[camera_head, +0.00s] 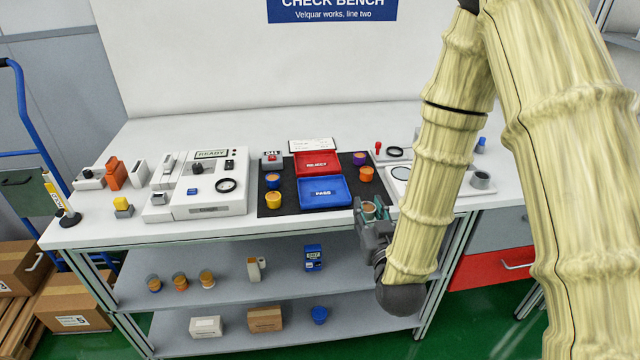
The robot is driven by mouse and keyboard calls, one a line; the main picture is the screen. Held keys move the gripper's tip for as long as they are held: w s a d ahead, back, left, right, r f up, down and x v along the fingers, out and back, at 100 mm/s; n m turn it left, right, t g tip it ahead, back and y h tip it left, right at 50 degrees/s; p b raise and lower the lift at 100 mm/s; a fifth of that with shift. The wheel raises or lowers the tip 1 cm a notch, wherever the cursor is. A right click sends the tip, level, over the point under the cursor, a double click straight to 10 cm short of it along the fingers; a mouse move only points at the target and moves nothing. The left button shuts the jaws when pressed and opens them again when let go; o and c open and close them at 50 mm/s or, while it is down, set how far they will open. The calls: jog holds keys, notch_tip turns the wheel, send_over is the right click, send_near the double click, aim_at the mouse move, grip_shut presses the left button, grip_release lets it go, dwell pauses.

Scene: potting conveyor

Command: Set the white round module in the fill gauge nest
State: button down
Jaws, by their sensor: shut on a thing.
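My gripper (371,208) is at the front edge of the bench, right of the blue tray. It is shut on a small round module (368,207) with a tan top; the jaws hide most of its side, so its body colour is hard to tell. No label reading fill gauge is legible. A white unit (208,190) with a READY display and a dark ring (226,185) stands at the left. At the right, partly behind my arm, are a pale plate with a round disc (401,174) and a grey cup-like part (480,180).
A black mat holds a red REJECT tray (318,176), a blue PASS tray (348,188), and yellow (273,201), blue (272,181), orange (366,175) and purple (360,158) modules. Several modules sit on the shelf below.

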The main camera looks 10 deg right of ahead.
jog(key=shift+s+a+r, duration=0.1)
jog(key=shift+s+r, duration=0.1)
jog(key=shift+r, duration=0.7)
jog(key=shift+w, duration=0.4)
jog(key=w+d, duration=0.1)
jog(key=w, duration=0.4)
jog(key=w+d+f+p, duration=0.1)
jog(key=w, duration=0.3)
jog(key=w+d+p, duration=0.1)
jog(key=w, duration=0.4)
jog(key=shift+w+d+f, duration=0.25)
jog(key=shift+w, duration=0.05)
jog(key=shift+f+p, duration=0.55)
jog(key=shift+f, duration=1.2)
jog(key=shift+f, duration=0.15)
jog(key=c, duration=1.1)
grip_release()
jog(key=shift+o, duration=0.2)
